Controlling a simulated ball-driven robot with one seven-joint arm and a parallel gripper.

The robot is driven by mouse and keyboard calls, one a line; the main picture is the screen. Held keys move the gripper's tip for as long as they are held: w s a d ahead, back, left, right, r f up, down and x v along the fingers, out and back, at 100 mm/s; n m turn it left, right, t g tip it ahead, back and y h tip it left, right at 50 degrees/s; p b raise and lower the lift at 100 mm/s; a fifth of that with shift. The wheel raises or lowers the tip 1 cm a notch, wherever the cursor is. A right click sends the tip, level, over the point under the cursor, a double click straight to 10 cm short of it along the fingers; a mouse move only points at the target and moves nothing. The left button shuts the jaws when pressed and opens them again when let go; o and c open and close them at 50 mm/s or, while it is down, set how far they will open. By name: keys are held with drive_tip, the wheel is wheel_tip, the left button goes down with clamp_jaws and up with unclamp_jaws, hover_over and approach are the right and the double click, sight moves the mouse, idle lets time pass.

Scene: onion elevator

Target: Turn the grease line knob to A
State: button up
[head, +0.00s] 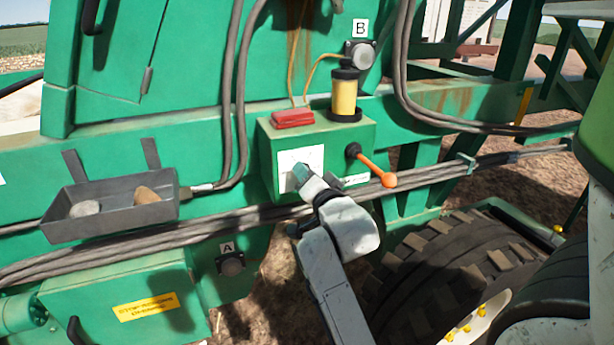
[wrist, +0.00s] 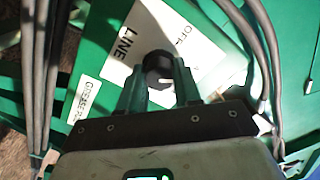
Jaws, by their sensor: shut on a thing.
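The grease line knob (wrist: 157,62) is a small dark round knob on a white plate (wrist: 185,35) in the wrist view. The plate reads "LINE" and "OFF"; no A mark shows clearly on it, and the knob's pointing direction cannot be told. My gripper (wrist: 158,72) is shut on the knob, one finger on each side. In the head view my gripper (head: 301,174) reaches the white plate (head: 312,157) on the front of a green box (head: 265,155) and hides the knob.
An orange-tipped lever (head: 374,168) sticks out right of my gripper. A yellow cylinder (head: 344,96) and red piece (head: 293,118) top the box. Fittings labelled A (head: 231,263) and B (head: 360,52), cables (head: 240,217) and a grey tray (head: 160,211) holding stones are nearby.

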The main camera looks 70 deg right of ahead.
drive_tip(key=o, duration=1)
drive_tip(key=shift+o, duration=0.2)
drive_tip(key=b+v, duration=0.1)
drive_tip(key=v, duration=0.9)
drive_tip(key=shift+s+a, duration=0.25)
drive_tip(key=shift+s, duration=0.1)
